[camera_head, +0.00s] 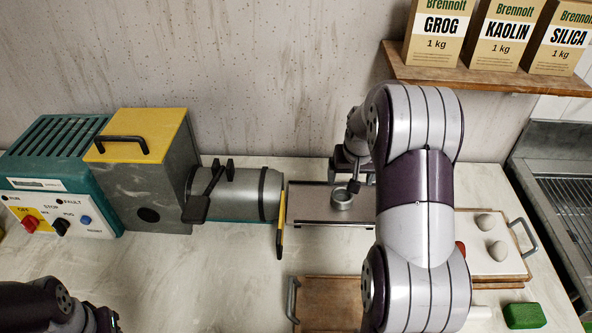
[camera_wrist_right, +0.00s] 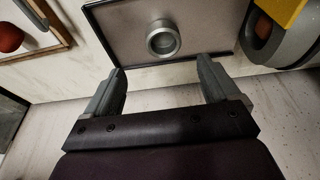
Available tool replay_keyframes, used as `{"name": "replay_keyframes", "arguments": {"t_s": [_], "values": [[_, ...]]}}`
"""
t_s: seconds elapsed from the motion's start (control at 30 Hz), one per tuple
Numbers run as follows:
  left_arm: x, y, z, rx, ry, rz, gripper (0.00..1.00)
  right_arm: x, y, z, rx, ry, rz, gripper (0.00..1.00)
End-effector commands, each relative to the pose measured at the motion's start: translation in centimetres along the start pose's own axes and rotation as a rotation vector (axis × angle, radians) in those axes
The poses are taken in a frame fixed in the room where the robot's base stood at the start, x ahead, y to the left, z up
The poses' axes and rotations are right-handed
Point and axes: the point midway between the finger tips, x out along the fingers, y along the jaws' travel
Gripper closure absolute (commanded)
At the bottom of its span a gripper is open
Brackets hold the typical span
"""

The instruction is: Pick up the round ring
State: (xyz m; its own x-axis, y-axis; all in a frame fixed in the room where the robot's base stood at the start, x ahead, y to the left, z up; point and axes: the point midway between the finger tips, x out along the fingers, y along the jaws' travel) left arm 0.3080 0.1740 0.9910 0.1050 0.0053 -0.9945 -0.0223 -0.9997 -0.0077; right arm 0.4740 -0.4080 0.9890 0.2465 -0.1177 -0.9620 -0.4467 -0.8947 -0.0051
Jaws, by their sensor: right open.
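The round ring (camera_head: 342,199) is a short grey metal ring lying flat on a dark-edged grey tray (camera_head: 305,209). It also shows in the right wrist view (camera_wrist_right: 163,40), with its opening facing the camera. My right gripper (camera_head: 346,183) is open and empty, close to the ring at its back side. In the right wrist view its two fingers (camera_wrist_right: 160,74) are wide apart and the ring lies past their tips, not between them. My right arm covers the tray's right part in the head view. Only part of my left arm shows at the bottom left; its gripper is out of sight.
A teal and yellow machine (camera_head: 150,165) with a grey barrel stands left of the tray, its yellow-edged plate (camera_head: 281,220) at the tray's left end. A wooden board (camera_head: 330,300) lies in front. A framed board (camera_head: 510,265) with pale lumps and a green block (camera_head: 524,316) are at right.

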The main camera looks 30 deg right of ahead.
Motion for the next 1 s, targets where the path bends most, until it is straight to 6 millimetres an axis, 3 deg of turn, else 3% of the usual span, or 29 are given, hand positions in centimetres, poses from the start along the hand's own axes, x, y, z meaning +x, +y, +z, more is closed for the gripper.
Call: {"name": "replay_keyframes", "arguments": {"t_s": [0.1,0.3,0.73,1.0], "values": [[-0.1,0.0,0.0,0.0,-0.001,0.0,0.64,0.4,0.0,-0.8,-0.004,0.012,0.0,0.11],[-0.6,0.0,0.0,0.0,0.0,0.0,0.64,4.9,0.0,-0.6,-0.008,0.002,-0.001,0.11],[-1.8,0.0,-0.2,0.0,0.0,0.0,0.64,11.5,0.4,-1.0,-0.008,0.005,0.0,0.11],[-1.7,0.0,-0.2,0.0,0.0,0.0,0.64,12.2,0.4,-1.1,-0.007,0.008,0.001,0.11]]}}
